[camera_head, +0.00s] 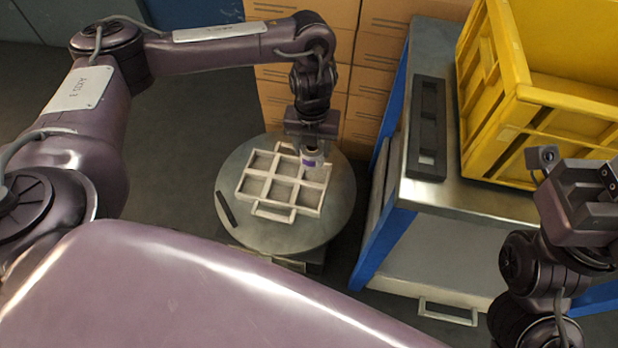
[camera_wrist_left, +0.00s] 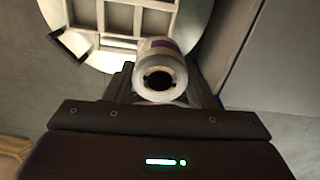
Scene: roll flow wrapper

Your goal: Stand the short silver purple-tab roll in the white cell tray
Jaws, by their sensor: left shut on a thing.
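The short silver roll with a purple tab (camera_head: 312,158) is held in my left gripper (camera_head: 312,146) over the right side of the white cell tray. In the left wrist view the roll (camera_wrist_left: 160,82) shows its round end and dark core between the fingers (camera_wrist_left: 160,88). The white cell tray (camera_head: 274,215) lies on a round metal table and has several square cells. I cannot tell whether the roll's lower end is inside a cell or just above it. My right gripper (camera_head: 590,190) is at the right edge, and its fingertips are not clear.
The round table (camera_head: 342,205) has a dark strip (camera_head: 227,209) at its left. Stacked cardboard boxes (camera_head: 380,60) stand behind it. To the right, a blue-framed bench (camera_head: 470,200) carries a dark slotted holder (camera_head: 428,125) and a yellow crate (camera_head: 520,110).

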